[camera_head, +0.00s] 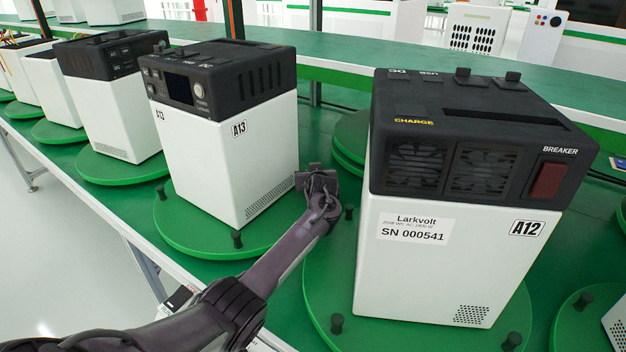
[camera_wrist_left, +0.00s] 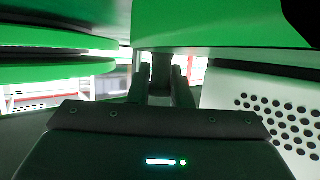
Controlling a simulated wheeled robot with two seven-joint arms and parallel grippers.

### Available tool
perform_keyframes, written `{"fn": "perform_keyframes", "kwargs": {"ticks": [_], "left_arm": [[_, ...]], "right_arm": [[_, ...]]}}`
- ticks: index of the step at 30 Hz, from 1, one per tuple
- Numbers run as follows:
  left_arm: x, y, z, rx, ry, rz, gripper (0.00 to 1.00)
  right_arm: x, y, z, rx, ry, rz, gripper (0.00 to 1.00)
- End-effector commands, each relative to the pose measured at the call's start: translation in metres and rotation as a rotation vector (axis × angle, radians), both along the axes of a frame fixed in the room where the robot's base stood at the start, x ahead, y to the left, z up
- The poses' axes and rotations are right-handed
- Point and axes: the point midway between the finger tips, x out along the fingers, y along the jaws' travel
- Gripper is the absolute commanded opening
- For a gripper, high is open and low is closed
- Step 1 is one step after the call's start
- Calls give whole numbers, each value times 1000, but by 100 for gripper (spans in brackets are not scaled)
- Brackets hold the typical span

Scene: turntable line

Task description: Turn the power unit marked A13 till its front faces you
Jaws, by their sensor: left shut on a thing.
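The power unit marked A13 (camera_head: 205,165) is a white box with a black top on a green turntable (camera_head: 185,235). In the head view its panel with screen and knob (camera_head: 182,88) faces toward me and to the left, and a slotted side faces right. My left gripper (camera_head: 318,183) is at the turntable's right edge, beside the unit's lower right side. In the left wrist view its fingers (camera_wrist_left: 160,80) are closed around a dark upright peg by a green disc. In the head view the gripper hides this peg. My right gripper is not in view.
Unit A12 (camera_head: 450,260) stands close on the right on its own turntable (camera_head: 400,335), with a peg (camera_head: 348,212) near my left gripper. Another unit (camera_head: 120,115) stands to the left. The gap between A13 and A12 is narrow. A green shelf (camera_head: 350,55) runs behind.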

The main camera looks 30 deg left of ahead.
Motion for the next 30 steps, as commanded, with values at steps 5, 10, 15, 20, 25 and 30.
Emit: {"fn": "perform_keyframes", "kwargs": {"ticks": [5,10,15,20,25,30], "left_arm": [[0,-1,0,0,0,-1,0],[0,-1,0,0,0,-1,20],[0,-1,0,-1,1,-1,27],[0,0,0,0,0,0,27],[1,0,16,-1,-3,0,27],[1,0,52,0,-5,0,27]], "right_arm": [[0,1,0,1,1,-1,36],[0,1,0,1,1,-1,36],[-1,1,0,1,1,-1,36],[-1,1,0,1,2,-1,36],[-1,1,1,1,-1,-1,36],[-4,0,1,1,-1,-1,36]]}}
